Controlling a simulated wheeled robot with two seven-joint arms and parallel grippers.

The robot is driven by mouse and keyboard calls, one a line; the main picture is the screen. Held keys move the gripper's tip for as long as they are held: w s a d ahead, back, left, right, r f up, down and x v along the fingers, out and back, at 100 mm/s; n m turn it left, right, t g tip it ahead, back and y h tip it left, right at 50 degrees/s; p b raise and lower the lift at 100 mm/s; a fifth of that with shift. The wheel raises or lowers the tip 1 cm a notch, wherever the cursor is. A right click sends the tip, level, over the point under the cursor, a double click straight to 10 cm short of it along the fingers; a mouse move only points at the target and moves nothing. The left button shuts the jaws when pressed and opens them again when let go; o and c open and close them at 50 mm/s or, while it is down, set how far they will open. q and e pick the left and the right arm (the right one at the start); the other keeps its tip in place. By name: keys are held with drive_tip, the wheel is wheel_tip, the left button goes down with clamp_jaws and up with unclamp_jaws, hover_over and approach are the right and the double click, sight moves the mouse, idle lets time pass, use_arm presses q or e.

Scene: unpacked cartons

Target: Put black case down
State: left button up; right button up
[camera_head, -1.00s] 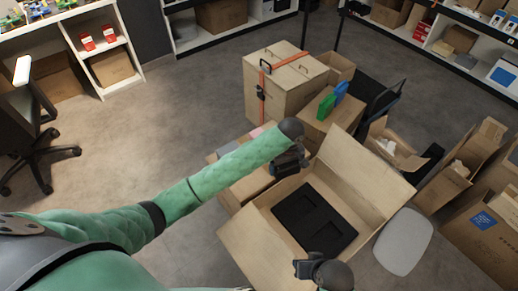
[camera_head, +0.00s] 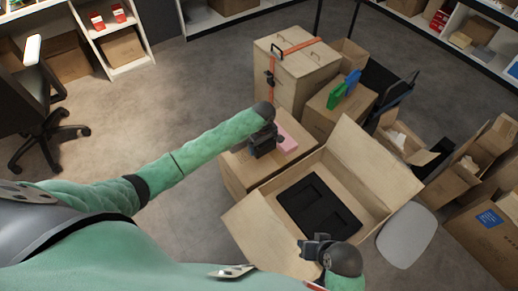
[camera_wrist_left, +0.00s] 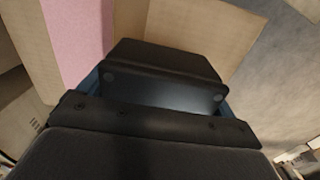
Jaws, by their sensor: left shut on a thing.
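My left gripper (camera_head: 262,138) is over the closed carton (camera_head: 238,172) left of the large open box. It is shut on the black case (camera_wrist_left: 165,58), a small dark block that fills the middle of the left wrist view. In the head view the case is hard to tell from the dark fingers. I cannot tell whether it touches the carton top. A pink item (camera_head: 286,144) lies on the carton just right of the gripper; it also shows in the left wrist view (camera_wrist_left: 78,38). My right gripper (camera_head: 314,247) is at the open box's front edge, its jaws unclear.
The large open box (camera_head: 372,172) holds a black insert (camera_head: 318,207); its flaps stick out. A strapped wooden crate (camera_head: 297,75) and a carton with green (camera_head: 337,93) and blue items stand behind. A grey stool seat (camera_head: 406,236) is at right.

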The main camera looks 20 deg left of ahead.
use_arm(q)
drive_tip(key=shift+w+a+f, duration=0.3)
drive_tip(key=shift+a+f, duration=0.3)
drive_tip(key=shift+a, duration=0.3)
drive_tip(key=shift+f, duration=1.95)
drive_tip(key=shift+f, duration=0.1)
drive_tip(key=o, duration=0.8)
drive_tip(key=shift+c, duration=0.2)
